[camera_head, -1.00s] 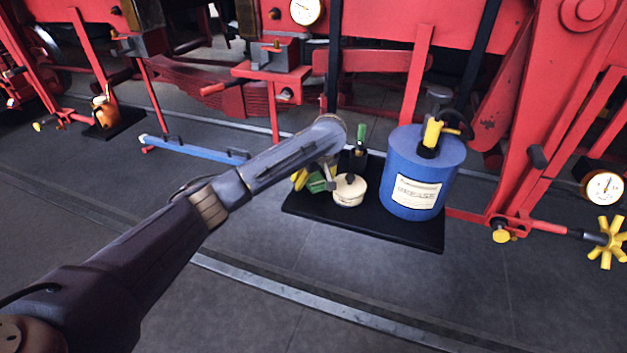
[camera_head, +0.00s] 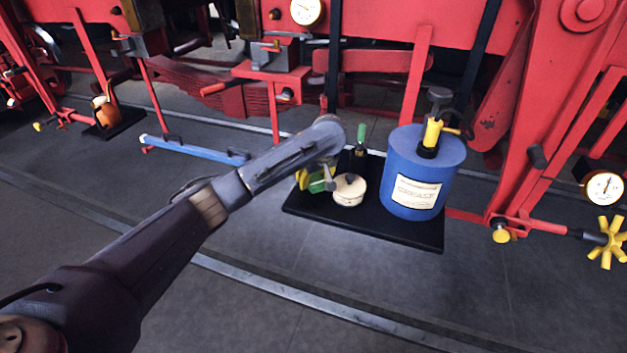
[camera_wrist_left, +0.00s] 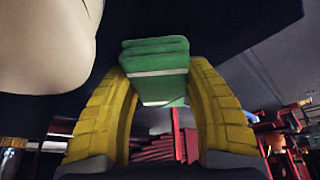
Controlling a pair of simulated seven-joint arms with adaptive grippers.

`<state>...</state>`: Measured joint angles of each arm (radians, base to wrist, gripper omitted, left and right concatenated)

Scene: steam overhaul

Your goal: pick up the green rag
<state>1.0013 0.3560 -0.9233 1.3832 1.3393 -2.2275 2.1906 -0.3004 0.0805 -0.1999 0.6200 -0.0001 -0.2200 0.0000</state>
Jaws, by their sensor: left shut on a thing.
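The green rag (camera_wrist_left: 156,72), folded and with white stripes, sits between the yellow fingers of my left gripper (camera_wrist_left: 158,98) in the left wrist view. The fingers are shut on it. In the head view the rag (camera_head: 317,186) shows as a small green patch beside my left gripper (camera_head: 310,183), at the left end of the black mat (camera_head: 408,232). My wrist hides part of both. Whether the rag still touches the mat, I cannot tell. My right gripper is not in view.
A cream round tin (camera_head: 349,190) stands close right of the rag. Behind it is a green-topped bottle (camera_head: 361,140). A big blue grease can (camera_head: 424,170) fills the mat's right side. A blue bar (camera_head: 195,149) lies on the floor at left. Red machine frames stand behind.

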